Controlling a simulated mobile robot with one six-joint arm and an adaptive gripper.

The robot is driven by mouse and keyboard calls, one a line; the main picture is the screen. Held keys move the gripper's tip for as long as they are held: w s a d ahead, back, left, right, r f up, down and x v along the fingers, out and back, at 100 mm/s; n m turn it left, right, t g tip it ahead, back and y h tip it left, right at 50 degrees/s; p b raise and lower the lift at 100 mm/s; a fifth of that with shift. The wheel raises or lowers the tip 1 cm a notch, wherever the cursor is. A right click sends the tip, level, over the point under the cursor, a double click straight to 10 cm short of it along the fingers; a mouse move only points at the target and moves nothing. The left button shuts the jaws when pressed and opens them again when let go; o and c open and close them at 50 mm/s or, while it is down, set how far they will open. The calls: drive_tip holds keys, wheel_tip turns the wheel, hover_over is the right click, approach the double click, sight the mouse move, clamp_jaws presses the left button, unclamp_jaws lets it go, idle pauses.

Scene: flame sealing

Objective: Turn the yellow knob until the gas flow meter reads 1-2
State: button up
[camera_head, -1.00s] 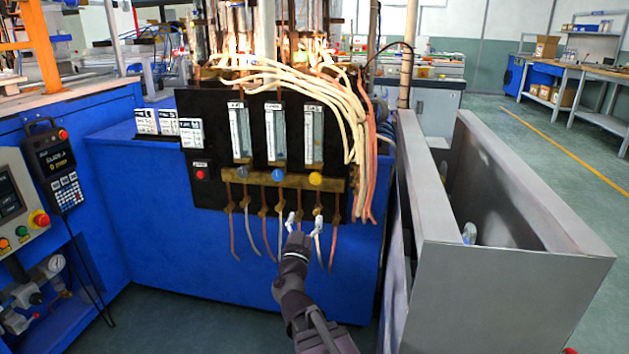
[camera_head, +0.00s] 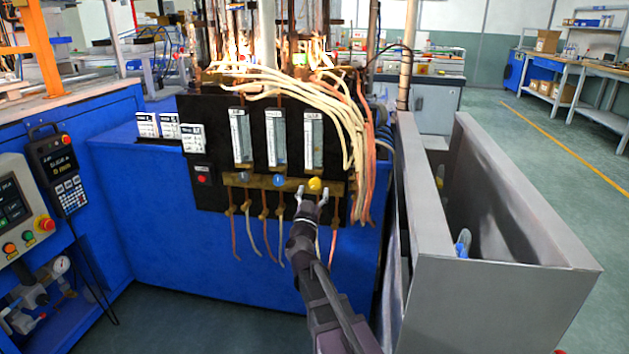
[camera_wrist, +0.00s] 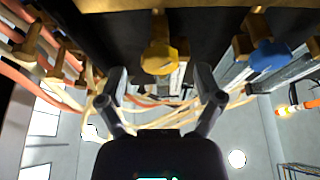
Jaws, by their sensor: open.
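The yellow knob (camera_head: 315,184) is the rightmost of three knobs on a brass bar, below the flow meters on the black panel. The gas flow meter (camera_head: 312,138) above it is a clear upright tube; its reading is too small to tell. In the wrist view the yellow knob (camera_wrist: 160,61) lies above and between the spread fingers (camera_wrist: 160,85). I cannot tell whether they touch it.
A blue knob (camera_head: 279,180) and a grey knob (camera_head: 243,178) sit to the left on the brass bar (camera_head: 297,185). Pale and red hoses (camera_head: 350,120) hang close on the right. A grey metal box (camera_head: 500,290) stands further right.

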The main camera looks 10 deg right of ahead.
drive_tip(key=shift+p+x, duration=0.3)
drive_tip(key=shift+x, duration=1)
drive_tip(key=shift+c, duration=0.3)
drive_tip(key=c, duration=1.1)
drive_tip(key=shift+m, duration=0.3)
